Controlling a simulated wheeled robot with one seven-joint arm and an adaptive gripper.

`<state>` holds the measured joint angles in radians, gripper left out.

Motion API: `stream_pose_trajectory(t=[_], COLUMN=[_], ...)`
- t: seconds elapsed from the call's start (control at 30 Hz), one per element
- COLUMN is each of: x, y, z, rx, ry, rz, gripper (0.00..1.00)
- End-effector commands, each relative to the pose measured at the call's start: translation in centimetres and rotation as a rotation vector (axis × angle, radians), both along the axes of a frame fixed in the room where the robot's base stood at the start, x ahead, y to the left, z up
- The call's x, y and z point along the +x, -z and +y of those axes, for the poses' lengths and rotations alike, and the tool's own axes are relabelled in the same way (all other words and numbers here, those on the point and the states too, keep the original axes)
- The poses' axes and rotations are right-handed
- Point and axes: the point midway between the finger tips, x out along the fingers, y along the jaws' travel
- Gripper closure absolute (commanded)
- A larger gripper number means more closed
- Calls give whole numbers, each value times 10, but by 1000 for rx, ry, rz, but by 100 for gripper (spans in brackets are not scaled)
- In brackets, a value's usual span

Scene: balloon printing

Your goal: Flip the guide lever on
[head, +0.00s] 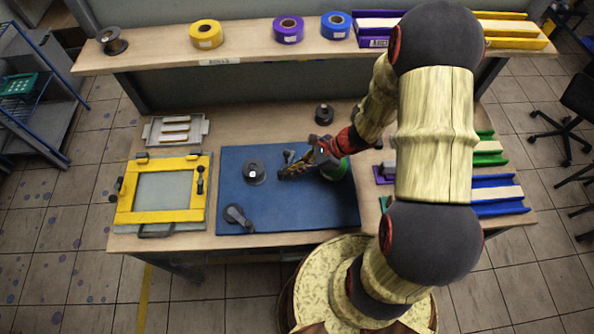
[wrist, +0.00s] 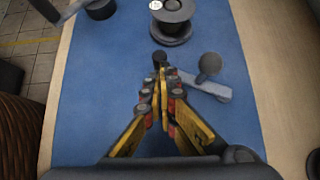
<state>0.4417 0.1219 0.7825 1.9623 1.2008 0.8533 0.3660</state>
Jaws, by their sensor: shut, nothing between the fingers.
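A grey lever with a round dark knob (wrist: 209,65) lies on the blue mat in the wrist view, just right of my fingertips. Its flat grey bar (wrist: 212,91) runs back under or beside my fingers, which hide its near end. In the head view the lever (head: 289,156) is small, just behind my fingertips. My gripper (head: 281,174) is shut and empty, low over the blue mat; it fills the middle of the wrist view (wrist: 162,72). A small dark knob (wrist: 159,57) shows right at the fingertips; I cannot tell whether they touch it.
The blue mat (head: 300,215) also holds a dark spool-like post (head: 254,172) and a dark crank-like part (head: 236,214). A yellow frame (head: 158,217) lies left. The mat's front right is clear.

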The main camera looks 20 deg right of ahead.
Motion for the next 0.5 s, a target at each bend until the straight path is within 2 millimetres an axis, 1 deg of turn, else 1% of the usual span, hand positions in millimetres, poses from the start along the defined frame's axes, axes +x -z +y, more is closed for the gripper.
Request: stream_pose_trajectory(t=[0.17, 0.5], x=[3, 13], y=[2, 1], z=[13, 27], rx=[-1, -1], ry=[117, 110], rz=[0, 1], gripper=[100, 100])
